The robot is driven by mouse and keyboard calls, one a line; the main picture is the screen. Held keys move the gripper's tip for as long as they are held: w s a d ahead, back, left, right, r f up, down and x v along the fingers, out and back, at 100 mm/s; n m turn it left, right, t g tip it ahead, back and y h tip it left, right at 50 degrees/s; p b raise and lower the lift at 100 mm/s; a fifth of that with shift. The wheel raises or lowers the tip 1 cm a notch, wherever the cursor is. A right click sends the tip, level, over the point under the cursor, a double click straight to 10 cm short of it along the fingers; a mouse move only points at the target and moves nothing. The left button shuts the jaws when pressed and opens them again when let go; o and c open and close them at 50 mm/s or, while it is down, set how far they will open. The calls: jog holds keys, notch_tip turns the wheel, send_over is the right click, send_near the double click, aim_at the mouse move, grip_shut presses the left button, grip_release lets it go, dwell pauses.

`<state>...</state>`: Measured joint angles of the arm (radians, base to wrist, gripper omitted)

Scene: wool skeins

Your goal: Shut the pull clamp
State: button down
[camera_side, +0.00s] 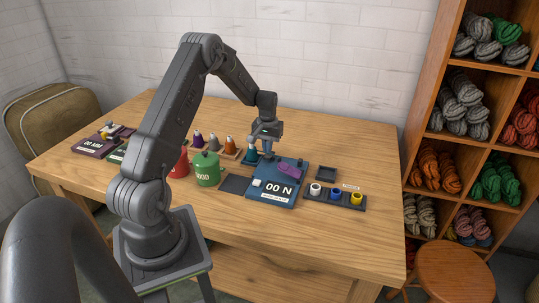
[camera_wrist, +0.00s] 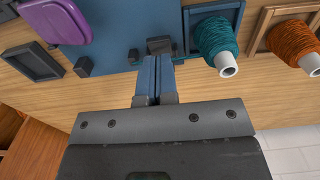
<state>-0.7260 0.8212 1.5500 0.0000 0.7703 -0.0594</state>
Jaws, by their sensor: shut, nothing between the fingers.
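A blue board (camera_side: 278,204) with a "00 N" display (camera_side: 279,189) lies on the table, and its blue surface shows in the wrist view (camera_wrist: 110,25). A purple part (camera_side: 289,172) sits on it; it also shows in the wrist view (camera_wrist: 60,18). A small dark grey piece (camera_wrist: 160,45) stands at the board's edge, just beyond my fingertips. I cannot tell whether it is the pull clamp or how the clamp stands. My gripper (camera_side: 266,152) is shut and empty above the board's back edge; its blue fingers (camera_wrist: 153,66) touch each other. Contact with the grey piece is unclear.
A teal cone of yarn (camera_wrist: 214,42) stands beside my fingers, with an orange one (camera_wrist: 293,42) farther right. The front tabletop is clear.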

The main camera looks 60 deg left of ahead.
aim_at(268, 157)
jog(key=shift+f, duration=1.4)
dwell(0.5)
jog(key=shift+r, duration=3.55)
jog(key=shift+r, duration=0.1)
jog(key=s+d+r+m+t+y, duration=0.1)
jog(key=s+d+r+m+t, duration=0.2)
jog(key=d+r, duration=1.55)
jog(key=s+d+r+m+t, duration=0.1)
jog(key=s+d+m, duration=0.2)
jog(key=s+d, duration=0.5)
jog(key=s+d+r+m+t+h, duration=0.1)
jog(key=s+d+m, duration=0.2)
jog(key=s+d, duration=0.4)
jog(key=shift+s+d+r+t, duration=0.3)
jog(key=shift+s+d+r, duration=0.05)
jog(key=shift+s, duration=0.7)
